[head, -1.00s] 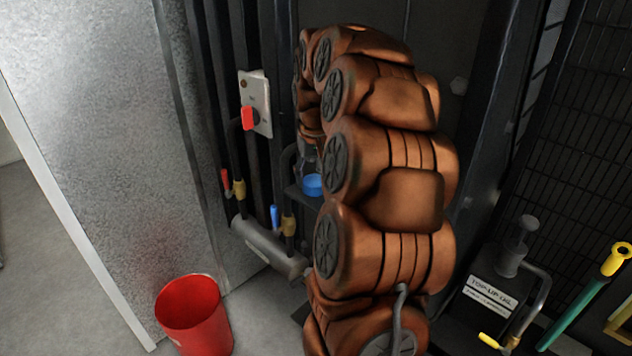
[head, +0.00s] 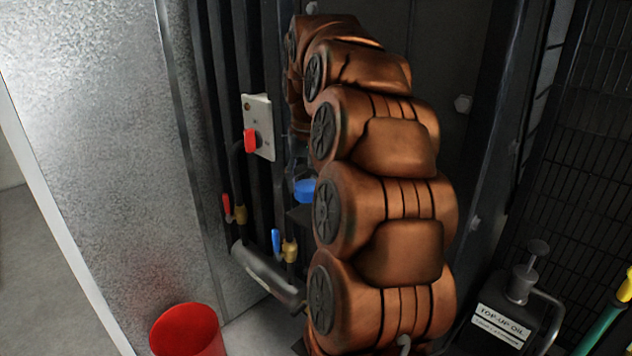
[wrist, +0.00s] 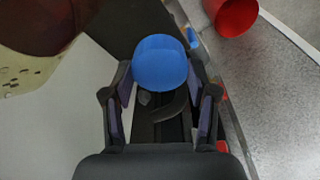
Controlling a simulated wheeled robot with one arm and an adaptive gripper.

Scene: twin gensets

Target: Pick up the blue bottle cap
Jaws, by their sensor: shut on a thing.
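The blue bottle cap (wrist: 160,62) is round and sits between the fingertips of my gripper (wrist: 161,85) in the wrist view. My gripper is shut on it, with a dark finger pad on each side. In the head view the blue cap (head: 304,191) shows just left of my copper-coloured arm, above a dark ledge. My arm hides most of the gripper there, and I cannot tell whether the cap touches the ledge.
A red bucket (head: 188,332) stands on the floor at lower left. A switch plate (head: 258,126) with a red knob, dark pipes and a red-handled valve (head: 235,210) and blue-handled valve (head: 284,245) are left of my arm. A top-up oil container (head: 500,320) is at lower right.

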